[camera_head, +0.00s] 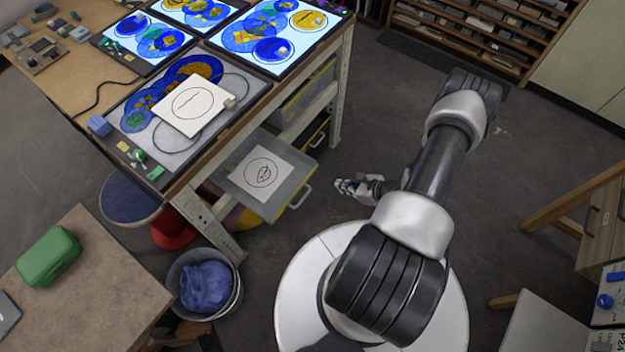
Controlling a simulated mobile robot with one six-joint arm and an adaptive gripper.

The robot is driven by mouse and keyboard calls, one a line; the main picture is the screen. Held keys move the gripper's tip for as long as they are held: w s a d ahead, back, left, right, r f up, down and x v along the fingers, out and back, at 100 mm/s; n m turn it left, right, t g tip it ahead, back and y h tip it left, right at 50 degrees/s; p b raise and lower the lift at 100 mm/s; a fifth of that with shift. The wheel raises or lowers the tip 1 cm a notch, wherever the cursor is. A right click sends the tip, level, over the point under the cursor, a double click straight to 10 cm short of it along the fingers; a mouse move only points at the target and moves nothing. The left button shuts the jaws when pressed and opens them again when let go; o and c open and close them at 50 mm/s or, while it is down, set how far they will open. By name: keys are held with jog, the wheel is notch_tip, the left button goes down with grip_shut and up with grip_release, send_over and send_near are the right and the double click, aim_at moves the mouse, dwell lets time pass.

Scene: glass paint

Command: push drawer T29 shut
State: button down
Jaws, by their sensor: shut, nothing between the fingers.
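An open drawer (285,197) sticks out of the workbench under its right end. A white sheet with a drawn design (264,172) lies in it. Its front carries a pale handle (301,196) that faces my gripper. No label T29 is readable on it. My gripper (342,185) is shut and empty, to the right of the drawer front with a gap of floor between them. My arm reaches over from the right, and the wrist is partly hidden behind it.
The workbench (228,113) holds lit panels with blue and yellow glass discs. A bucket (232,298) with a blue bag stands below the drawer. A wooden table (95,290) with a green case (48,257) is at lower left. Open floor lies right of the bench.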

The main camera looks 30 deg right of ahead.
jog(key=f, duration=0.1)
jog(key=b, duration=0.3)
send_near(308, 179)
notch_tip(308, 179, down, 3)
jog(key=s, duration=0.1)
jog(key=shift+w+a+f+b, duration=0.1)
jog(key=shift+w+a+b, duration=0.2)
jog(key=shift+w, duration=0.75)
jog(key=shift+w+a+b, duration=0.15)
jog(key=shift+w+a, duration=0.25)
jog(key=shift+w, duration=0.6)
